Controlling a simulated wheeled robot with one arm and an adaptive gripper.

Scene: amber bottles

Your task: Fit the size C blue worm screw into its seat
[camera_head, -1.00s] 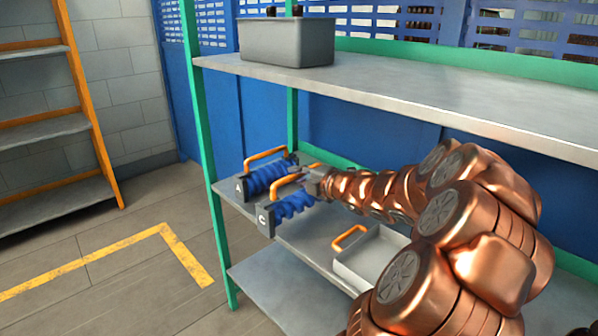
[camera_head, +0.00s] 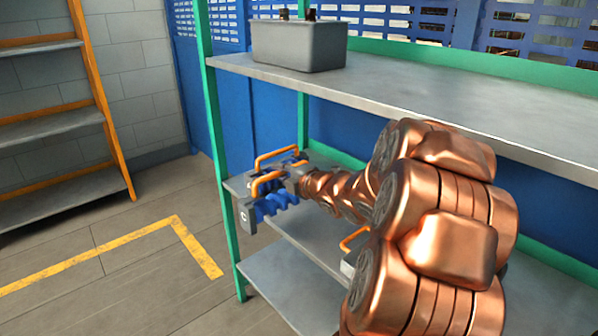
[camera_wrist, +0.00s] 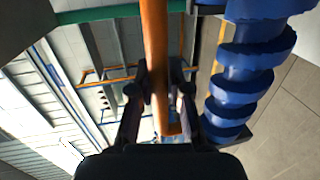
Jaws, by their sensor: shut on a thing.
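The size C worm screw (camera_head: 278,203) is a blue spiral with a grey end plate marked C and an orange handle. My gripper (camera_head: 292,182) is shut on its orange handle (camera_wrist: 154,50), which runs between the fingers in the wrist view. The blue spiral (camera_wrist: 243,78) hangs beside the fingers on the right there. In the head view the screw is at the left end of the middle shelf, in front of another blue screw with an orange handle (camera_head: 276,153), which it mostly hides. I cannot tell whether the C screw touches the shelf. No seat is clearly visible.
The middle shelf (camera_head: 310,236) lies under my arm. A green post (camera_head: 215,130) stands close left of the screw. A container with an orange handle (camera_head: 354,238) is mostly hidden by my arm. A grey bin (camera_head: 298,46) with bottles stands on the upper shelf (camera_head: 400,98).

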